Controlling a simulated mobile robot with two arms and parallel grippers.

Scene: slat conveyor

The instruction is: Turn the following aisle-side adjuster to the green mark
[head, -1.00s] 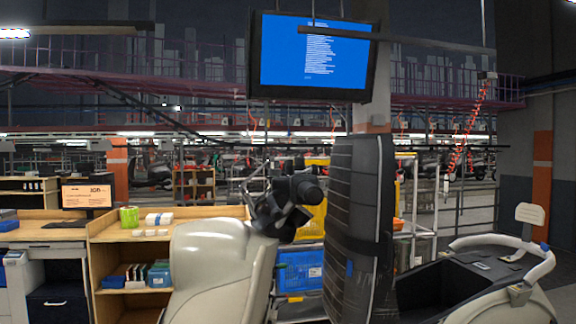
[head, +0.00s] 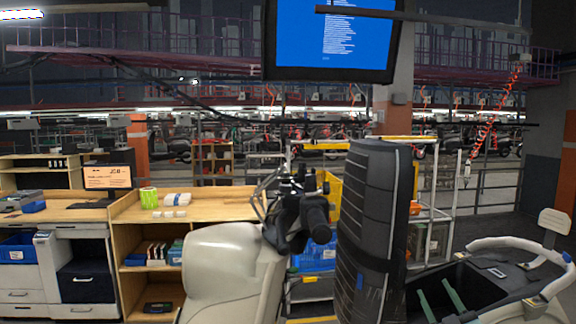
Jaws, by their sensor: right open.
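A cream-bodied scooter (head: 225,265) stands close in front of me, with black handlebar parts (head: 300,215). Its long black seat (head: 372,225) stands upright, and the dark storage well (head: 415,300) lies open to the right. My right gripper (head: 433,286) shows at the bottom right as two green fingers, spread apart and empty in front of the dark well. I cannot make out the adjuster or its green mark. My left gripper is not in view.
A pale grab rail (head: 510,243) with a backrest (head: 555,221) is at the right. A wooden bench (head: 210,207) with shelves stands behind at the left. A cart (head: 435,215) with yellow rails is behind the seat. A blue screen (head: 330,40) hangs above.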

